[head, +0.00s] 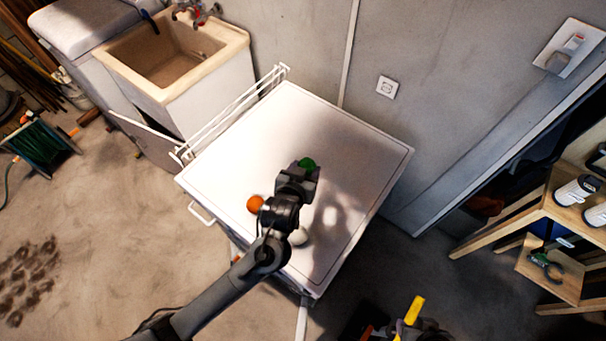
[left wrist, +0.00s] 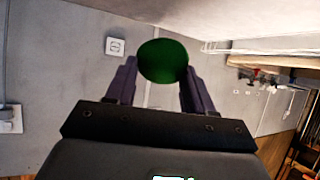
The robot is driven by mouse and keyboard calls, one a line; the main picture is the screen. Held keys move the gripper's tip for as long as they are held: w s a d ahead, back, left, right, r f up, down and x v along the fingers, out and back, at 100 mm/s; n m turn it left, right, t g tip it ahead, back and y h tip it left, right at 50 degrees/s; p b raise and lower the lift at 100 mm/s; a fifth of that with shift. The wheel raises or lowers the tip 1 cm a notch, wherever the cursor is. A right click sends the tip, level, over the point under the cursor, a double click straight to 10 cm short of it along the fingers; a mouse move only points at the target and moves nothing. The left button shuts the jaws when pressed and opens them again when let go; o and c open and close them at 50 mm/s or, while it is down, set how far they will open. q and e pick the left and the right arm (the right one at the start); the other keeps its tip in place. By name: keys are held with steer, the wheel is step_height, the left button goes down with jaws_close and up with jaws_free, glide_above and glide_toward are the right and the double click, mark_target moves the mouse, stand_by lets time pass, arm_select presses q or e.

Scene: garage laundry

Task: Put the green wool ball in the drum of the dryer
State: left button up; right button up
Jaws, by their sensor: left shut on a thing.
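The green wool ball (head: 308,163) shows at the tip of my left gripper (head: 302,171), over the white top of the dryer (head: 320,125). In the left wrist view the green ball (left wrist: 163,61) sits between the two fingers of my left gripper (left wrist: 160,82), which is shut on it. The wall fills much of the background there. An orange ball (head: 255,203) and a whitish ball (head: 299,237) lie on the white top, beside my left arm. The dryer's front and drum are not visible. My right gripper is not in view.
A white wire rack (head: 230,115) stands along the appliance's left side, beside a utility sink (head: 175,60). A wall socket (head: 387,88) is behind. A wooden shelf (head: 545,205) stands at right. Open concrete floor (head: 90,230) lies at left.

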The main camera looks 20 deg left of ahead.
arm_select(q)
steer(key=shift+w+d+f+b, duration=0.3)
steer(key=shift+w+b, duration=0.35)
steer(key=shift+b, duration=0.25)
steer(key=shift+w+b, duration=0.2)
steer(key=shift+b, duration=0.1)
steer(key=shift+w+a+f+b, duration=0.2)
steer(key=shift+w+a+b, duration=0.15)
steer(key=shift+a+b, duration=0.05)
steer(key=w+a+f, duration=0.1)
steer(key=a+f, duration=0.1)
steer(key=a, duration=0.1)
steer(key=w+a+f+b, duration=0.1)
steer(key=w+a+f, duration=0.1)
steer(key=a, duration=0.1)
steer(key=w+a+f+b, duration=0.1)
steer(key=w+a+f, duration=0.1)
steer(key=a, duration=0.1)
steer(key=shift+a+f, duration=0.1)
steer(key=shift+a, duration=0.2)
steer(key=shift+f+b, duration=0.5)
steer(key=shift+f, duration=1.55)
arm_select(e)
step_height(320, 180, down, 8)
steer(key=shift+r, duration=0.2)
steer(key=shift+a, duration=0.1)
arm_select(q)
steer(key=shift+f, duration=0.15)
steer(key=o, duration=1)
